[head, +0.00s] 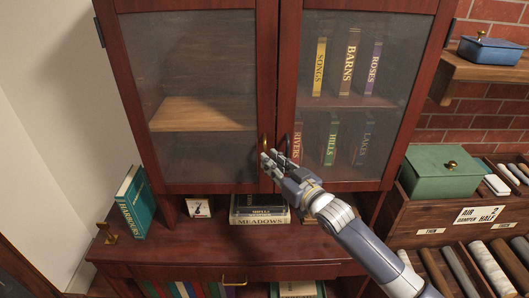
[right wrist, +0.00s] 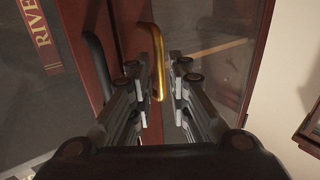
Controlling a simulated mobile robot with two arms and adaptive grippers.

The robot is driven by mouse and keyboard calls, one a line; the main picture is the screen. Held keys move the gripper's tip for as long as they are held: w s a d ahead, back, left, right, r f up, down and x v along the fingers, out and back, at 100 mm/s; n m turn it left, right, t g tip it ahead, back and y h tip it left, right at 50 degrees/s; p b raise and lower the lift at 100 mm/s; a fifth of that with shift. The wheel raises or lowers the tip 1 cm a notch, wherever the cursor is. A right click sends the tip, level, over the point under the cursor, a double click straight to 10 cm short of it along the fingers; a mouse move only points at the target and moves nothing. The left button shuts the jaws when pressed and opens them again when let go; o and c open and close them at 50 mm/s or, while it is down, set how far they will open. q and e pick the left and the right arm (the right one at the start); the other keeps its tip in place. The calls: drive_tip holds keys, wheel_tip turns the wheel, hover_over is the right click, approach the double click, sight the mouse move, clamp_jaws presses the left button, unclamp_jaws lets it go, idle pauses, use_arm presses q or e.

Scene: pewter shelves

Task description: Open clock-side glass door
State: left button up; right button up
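A dark red wooden cabinet has two glass doors, the left door (head: 205,90) and the right door (head: 362,95), both shut. The left door has a brass handle (head: 264,143) and the right door a dark handle (head: 287,146). My right gripper (head: 270,160) is at the lower part of the brass handle. In the right wrist view the brass handle (right wrist: 158,60) stands between its open fingers (right wrist: 158,85), with gaps visible on both sides. The dark handle (right wrist: 95,60) is just left of the fingers. No clock is clearly recognisable. My left gripper is out of view.
Books (head: 349,62) stand behind the right door; a bare wooden shelf (head: 200,113) shows behind the left. A green box (head: 441,172) stands at right.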

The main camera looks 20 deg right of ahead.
drive_tip(key=x, duration=0.4)
drive_tip(key=shift+p, duration=0.3)
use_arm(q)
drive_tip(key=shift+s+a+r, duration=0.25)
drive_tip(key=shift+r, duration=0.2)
use_arm(e)
clamp_jaws()
